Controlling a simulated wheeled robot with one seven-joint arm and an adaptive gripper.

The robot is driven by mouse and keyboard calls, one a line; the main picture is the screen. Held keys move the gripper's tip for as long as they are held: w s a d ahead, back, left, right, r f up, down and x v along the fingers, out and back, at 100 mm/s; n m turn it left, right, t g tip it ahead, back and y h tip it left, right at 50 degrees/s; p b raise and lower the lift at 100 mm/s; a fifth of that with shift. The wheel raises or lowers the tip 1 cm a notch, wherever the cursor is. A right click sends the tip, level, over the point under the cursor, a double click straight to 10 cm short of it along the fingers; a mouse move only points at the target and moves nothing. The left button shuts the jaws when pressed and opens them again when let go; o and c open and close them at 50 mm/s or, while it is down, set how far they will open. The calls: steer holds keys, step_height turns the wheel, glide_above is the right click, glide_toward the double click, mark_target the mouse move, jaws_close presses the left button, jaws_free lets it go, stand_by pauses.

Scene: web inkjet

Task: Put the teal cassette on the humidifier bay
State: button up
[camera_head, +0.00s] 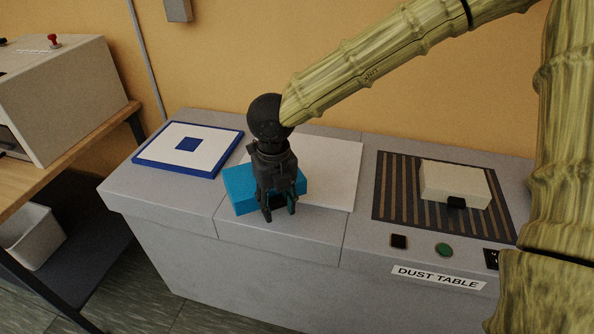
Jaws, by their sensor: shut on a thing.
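The teal cassette (240,187) is a flat blue-teal box at the front left edge of a plain white panel (334,170), over the middle of the grey counter. My gripper (279,211) points down at the cassette's front side, its fingers shut on the cassette, apparently at a dark tab between them. My gripper hides part of the cassette's front and top. I cannot tell whether the cassette rests on the counter or hangs just above it. No label names the humidifier bay; a blue-framed white panel with a blue square (186,144) lies to the left.
A dark striped panel (393,199) on the right bears a cream box (453,181) with a black tab. Buttons and a "DUST TABLE" label (438,278) are on the counter's front right. A wooden bench with a beige machine (75,95) stands at left, a white bin below.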

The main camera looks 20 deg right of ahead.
steer(key=shift+s+a+m, duration=0.1)
steer(key=shift+s+m, duration=0.5)
steer(key=shift+m, duration=0.7)
steer(key=shift+s+d+m, duration=0.1)
steer(key=shift+s+m, duration=0.5)
steer(key=shift+m, duration=0.7)
steer(key=shift+s+a+m, duration=0.1)
steer(key=shift+s+m, duration=0.5)
steer(key=shift+m, duration=0.7)
steer(key=w+d+p, duration=0.1)
steer(key=w+d, duration=0.1)
steer(key=w, duration=0.2)
steer(key=w+d+f+p, duration=0.1)
steer(key=w+d, duration=0.1)
steer(key=w, duration=0.3)
steer(key=w+d+p, duration=0.1)
steer(key=w+d, duration=0.1)
steer(key=w, duration=0.2)
steer(key=shift+w+f, duration=0.2)
steer(key=shift+w, duration=0.05)
steer(key=shift+w+d+f+p, duration=0.15)
steer(key=shift+w+f+p, duration=0.15)
steer(key=shift+f, duration=0.25)
steer(key=shift+w+d+f+p, duration=0.15)
steer(key=shift+w+f, duration=0.1)
steer(key=shift+f, duration=0.25)
steer(key=shift+f+p, duration=0.2)
steer(key=shift+p, duration=0.35)
steer(key=shift+a+f, duration=0.1)
steer(key=shift+f, duration=0.3)
